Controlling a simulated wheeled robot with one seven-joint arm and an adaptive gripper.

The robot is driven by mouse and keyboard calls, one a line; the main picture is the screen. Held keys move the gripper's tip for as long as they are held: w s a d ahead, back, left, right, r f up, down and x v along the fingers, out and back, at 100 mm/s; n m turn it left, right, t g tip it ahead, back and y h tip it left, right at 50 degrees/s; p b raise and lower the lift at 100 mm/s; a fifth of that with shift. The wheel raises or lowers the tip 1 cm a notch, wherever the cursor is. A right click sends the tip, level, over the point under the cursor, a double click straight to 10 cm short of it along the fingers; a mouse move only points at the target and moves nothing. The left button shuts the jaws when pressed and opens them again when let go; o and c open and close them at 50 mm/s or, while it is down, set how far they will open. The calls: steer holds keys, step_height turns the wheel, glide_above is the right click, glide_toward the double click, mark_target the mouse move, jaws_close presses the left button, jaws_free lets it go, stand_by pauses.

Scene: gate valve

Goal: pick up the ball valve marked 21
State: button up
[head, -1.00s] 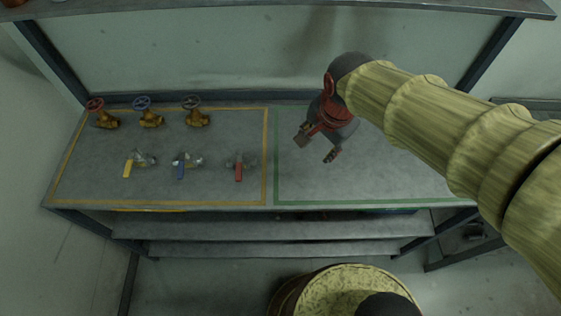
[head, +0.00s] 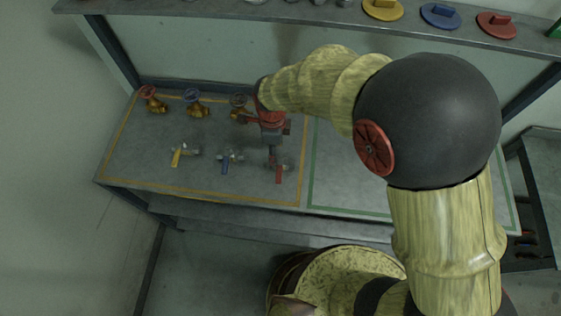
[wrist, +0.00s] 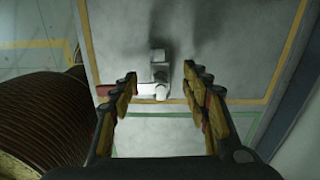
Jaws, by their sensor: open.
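Three ball valves lie in a row on the bench: one with a yellow handle (head: 178,156), one with a blue handle (head: 226,162) and one with a red handle (head: 279,174). No number 21 is readable on any of them. My gripper (head: 273,153) is at the red-handled valve, pointing down, and partly covers its body. In the wrist view, a pale valve body with a reddish handle (wrist: 158,86) lies between and beyond the open fingers of my gripper (wrist: 161,78). I cannot tell whether the fingers touch it.
Gate valves with red (head: 151,99), blue (head: 195,105) and dark (head: 238,103) handwheels stand behind; the dark one is close to my gripper. The yellow-outlined bench area (head: 140,175) holds all valves. The green-outlined area (head: 335,170) looks empty where visible. A shelf (head: 330,22) with discs is above.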

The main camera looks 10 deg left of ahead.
step_height(320, 180, down, 8)
steer(key=shift+r+b, duration=0.2)
steer(key=shift+b, duration=0.1)
steer(key=shift+c, duration=0.4)
steer(key=c, duration=1.1)
steer(key=shift+r, duration=0.1)
jaws_close()
